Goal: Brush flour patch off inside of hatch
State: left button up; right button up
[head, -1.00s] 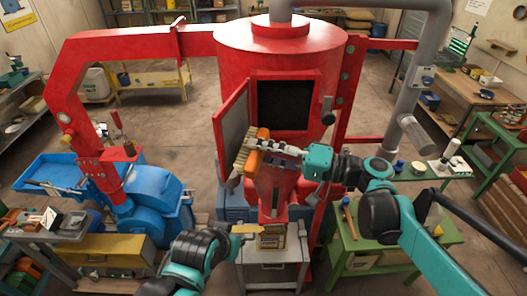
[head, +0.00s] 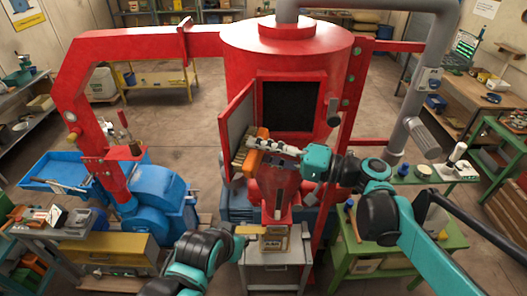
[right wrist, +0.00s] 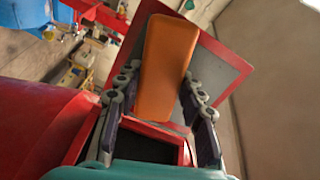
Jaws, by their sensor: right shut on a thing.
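The hatch (head: 238,122) of the red mill stands open to the left of a dark square opening (head: 291,106). Its inside is a grey panel with a red rim; it also shows in the right wrist view (right wrist: 217,70). No flour patch can be made out on it. My right gripper (head: 284,147) is shut on a brush with an orange body (right wrist: 166,65) and tan bristles (head: 241,149). The bristles overlap the hatch's lower inner face; I cannot tell whether they touch. My left gripper (head: 235,240) is low at centre, its fingers unclear beside a yellow item.
A red chute (head: 276,200) stands below the opening. A small grey table (head: 276,277) is in front of it. A blue machine (head: 155,205) is at left, a green table (head: 360,258) at right. A grey pipe (head: 413,85) runs down at right.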

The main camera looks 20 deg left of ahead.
jog(key=shift+a, duration=0.4)
jog(key=shift+w, duration=0.1)
jog(key=shift+w+d+b, duration=0.15)
jog(key=shift+w+b, duration=0.05)
jog(key=shift+w, duration=0.7)
jog(key=shift+w+d+b, duration=0.1)
jog(key=shift+w+b, duration=0.1)
jog(key=shift+w, duration=0.7)
jog(key=shift+w+a, duration=0.1)
jog(key=shift+w, duration=0.05)
jog(key=shift+s+a, duration=0.2)
jog(key=shift+s, duration=1.9)
jog(key=shift+d, duration=0.1)
jog(key=shift+d, duration=0.4)
jog(key=shift+s+d, duration=0.15)
jog(key=shift+d, duration=2.2)
